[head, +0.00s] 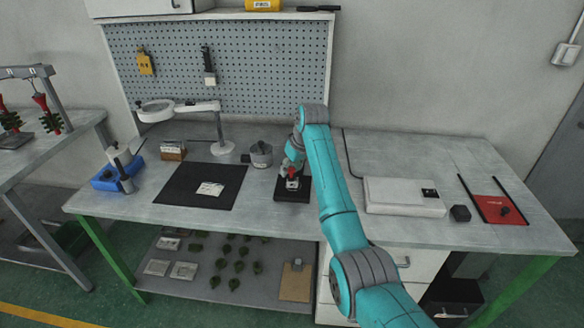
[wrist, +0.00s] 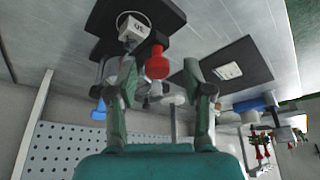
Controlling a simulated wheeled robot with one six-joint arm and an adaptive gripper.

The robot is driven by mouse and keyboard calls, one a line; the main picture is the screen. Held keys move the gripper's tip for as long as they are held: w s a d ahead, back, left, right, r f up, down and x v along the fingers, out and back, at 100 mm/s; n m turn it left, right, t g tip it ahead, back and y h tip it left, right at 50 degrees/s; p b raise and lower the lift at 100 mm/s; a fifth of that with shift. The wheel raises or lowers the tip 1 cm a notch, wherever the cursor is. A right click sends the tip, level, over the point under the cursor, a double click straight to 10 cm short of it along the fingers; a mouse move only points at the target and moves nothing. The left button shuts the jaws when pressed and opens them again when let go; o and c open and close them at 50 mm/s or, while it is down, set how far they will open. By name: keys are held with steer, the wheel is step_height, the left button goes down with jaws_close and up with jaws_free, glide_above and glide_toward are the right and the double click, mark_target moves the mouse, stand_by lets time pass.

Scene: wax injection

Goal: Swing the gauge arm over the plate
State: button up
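A small black-based fixture (head: 292,195) stands on the bench just below my gripper (head: 290,165). A red knob (wrist: 157,62) is beside the block, in front of the gap between my fingertips (wrist: 162,75). The fingers are apart, and I see no contact with the knob. I cannot clearly make out the gauge arm; my gripper and arm cover part of the fixture in the head view.
A black mat (head: 200,200) with a pale card lies left of the fixture. A grey pot (head: 261,155) and a magnifier lamp (head: 222,148) stand behind. A white box (head: 403,197) and a red tray (head: 494,208) are to the right. The front bench strip is mostly clear.

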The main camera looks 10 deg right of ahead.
steer(key=shift+r, duration=0.1)
steer(key=v, duration=1.1)
steer(key=shift+r, duration=0.4)
steer(key=shift+s+d, duration=0.1)
steer(key=shift+s, duration=0.1)
